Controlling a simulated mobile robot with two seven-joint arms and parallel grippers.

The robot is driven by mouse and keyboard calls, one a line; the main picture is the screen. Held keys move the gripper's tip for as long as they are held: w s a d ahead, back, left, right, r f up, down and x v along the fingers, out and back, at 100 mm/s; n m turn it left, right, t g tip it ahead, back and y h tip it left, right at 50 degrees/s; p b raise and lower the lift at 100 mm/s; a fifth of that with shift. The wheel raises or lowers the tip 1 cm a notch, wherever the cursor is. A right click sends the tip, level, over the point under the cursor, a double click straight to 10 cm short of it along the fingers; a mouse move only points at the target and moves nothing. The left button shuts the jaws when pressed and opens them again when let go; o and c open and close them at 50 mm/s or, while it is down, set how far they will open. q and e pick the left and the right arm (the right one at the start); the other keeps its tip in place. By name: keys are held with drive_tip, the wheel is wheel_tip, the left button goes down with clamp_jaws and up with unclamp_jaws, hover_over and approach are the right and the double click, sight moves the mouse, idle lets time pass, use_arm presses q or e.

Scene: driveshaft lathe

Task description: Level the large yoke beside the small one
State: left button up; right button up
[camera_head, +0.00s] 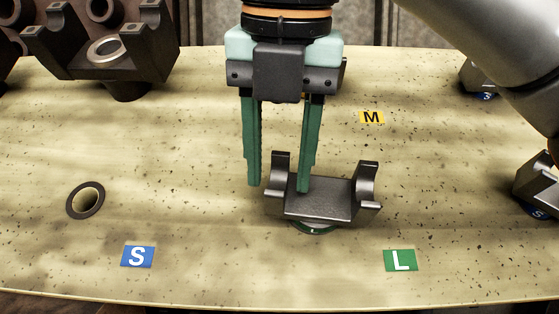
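The large yoke (322,205) is a dark grey metal piece with two upright prongs. It sits in the middle of the table, tilted slightly, over a round green base (313,228) marked L. My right gripper (279,187) points down at its left side with green fingers apart. The yoke's left prong shows between the fingers; I cannot tell whether they touch it. A small yoke (538,184) stands at the right edge over a blue base marked S, partly cut off by the frame. My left gripper is not in view.
A blue S tag (137,256), a green L tag (400,261) and a yellow M tag (371,117) lie on the speckled table (230,270). A ringed hole (85,201) is at left. Large dark yokes (110,45) stand at back left. Another part (478,79) is at back right.

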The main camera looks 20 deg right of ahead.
clamp_jaws()
idle(1.0)
drive_tip(key=shift+c, duration=2)
unclamp_jaws()
clamp_jaws()
drive_tip(key=shift+r, duration=0.1)
